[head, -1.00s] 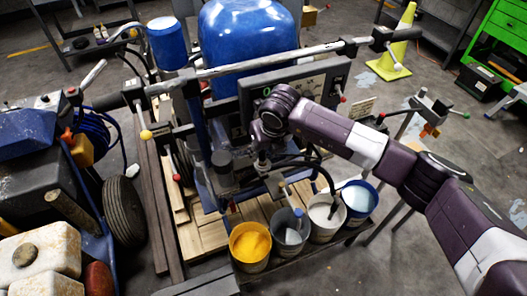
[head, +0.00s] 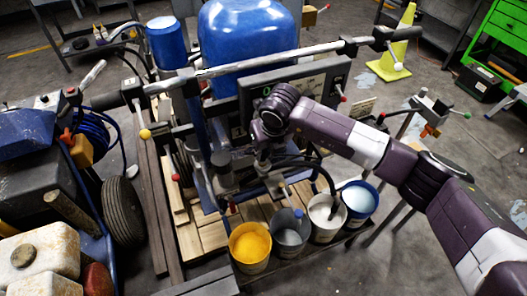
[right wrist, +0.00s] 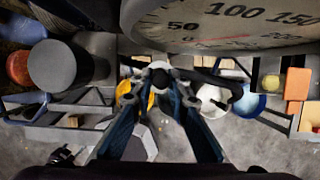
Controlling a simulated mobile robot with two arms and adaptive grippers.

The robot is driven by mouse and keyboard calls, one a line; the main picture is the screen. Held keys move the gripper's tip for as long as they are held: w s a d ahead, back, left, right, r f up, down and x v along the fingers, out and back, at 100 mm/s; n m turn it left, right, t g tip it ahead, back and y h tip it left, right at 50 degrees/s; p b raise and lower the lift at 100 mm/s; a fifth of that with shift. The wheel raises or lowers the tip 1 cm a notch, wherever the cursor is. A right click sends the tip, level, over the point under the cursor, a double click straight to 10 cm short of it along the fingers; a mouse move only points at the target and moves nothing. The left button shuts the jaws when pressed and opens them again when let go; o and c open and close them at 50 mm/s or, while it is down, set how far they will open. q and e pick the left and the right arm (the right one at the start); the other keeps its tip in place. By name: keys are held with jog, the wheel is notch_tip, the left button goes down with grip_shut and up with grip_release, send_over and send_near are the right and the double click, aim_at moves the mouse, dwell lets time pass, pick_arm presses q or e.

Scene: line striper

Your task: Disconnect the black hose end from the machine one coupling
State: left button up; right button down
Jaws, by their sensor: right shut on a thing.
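The line striper with its blue tank (head: 245,40) stands in the middle of the head view. My right gripper (head: 263,162) points down beside its control panel, partly hidden by my own wrist. In the right wrist view, the gripper's two fingers (right wrist: 161,90) close in on a small dark round end with a grey rim (right wrist: 160,73), which looks like the hose end at the coupling. A black hose (head: 322,170) curves from near the gripper down to the buckets. Whether the end is seated in the coupling cannot be told. My left gripper is not in view.
A yellow paint bucket (head: 250,243), a grey one (head: 291,230), a white one (head: 326,220) and a light blue one (head: 358,200) stand below the gripper. A large pressure gauge (right wrist: 235,22) is close above the fingers. A cart (head: 85,215) stands at left.

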jog(key=shift+r, duration=0.7)
jog(key=shift+r+p, duration=0.75)
jog(key=shift+r, duration=1.1)
